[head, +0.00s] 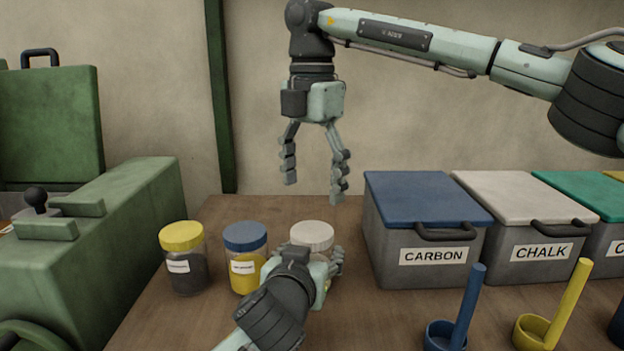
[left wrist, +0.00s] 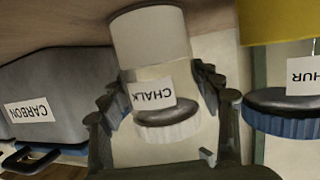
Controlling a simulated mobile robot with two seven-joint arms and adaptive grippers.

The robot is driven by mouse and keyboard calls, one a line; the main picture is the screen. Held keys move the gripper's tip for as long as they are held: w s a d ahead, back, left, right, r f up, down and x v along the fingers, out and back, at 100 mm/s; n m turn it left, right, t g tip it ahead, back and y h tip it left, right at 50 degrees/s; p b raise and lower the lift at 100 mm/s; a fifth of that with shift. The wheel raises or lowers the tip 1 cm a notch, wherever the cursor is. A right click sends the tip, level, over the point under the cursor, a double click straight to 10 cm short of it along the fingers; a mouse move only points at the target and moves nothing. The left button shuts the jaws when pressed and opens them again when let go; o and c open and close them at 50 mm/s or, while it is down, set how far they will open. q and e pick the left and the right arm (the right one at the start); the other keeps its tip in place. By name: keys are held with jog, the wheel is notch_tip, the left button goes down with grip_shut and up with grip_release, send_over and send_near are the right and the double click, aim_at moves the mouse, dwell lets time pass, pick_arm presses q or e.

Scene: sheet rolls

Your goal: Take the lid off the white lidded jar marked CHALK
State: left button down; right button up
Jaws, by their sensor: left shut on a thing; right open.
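The white-lidded jar marked CHALK (left wrist: 151,38) is upside down in the left wrist view, with its label readable. In the head view its white lid (head: 312,231) is on top, and most of the body is hidden behind my left gripper. My left gripper (head: 318,266) is shut on this jar. Its fingers lie on both sides of the jar in the left wrist view (left wrist: 165,78), around label height. The lid (left wrist: 168,131) is on the jar. My right gripper (head: 314,187) is open and empty, above the jar and pointing down.
A blue-lidded jar (head: 246,268) with yellow contents stands close left of the chalk jar, then a yellow-lidded jar (head: 183,270). Bins marked CARBON (head: 385,245) and CHALK (head: 500,262) stand right. Blue (head: 465,310) and yellow (head: 565,303) scoops are in front. A green machine (head: 110,235) is left.

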aim_at(312, 231)
notch_tip(312, 231, down, 8)
jog(key=shift+r, duration=0.1)
dwell(0.4)
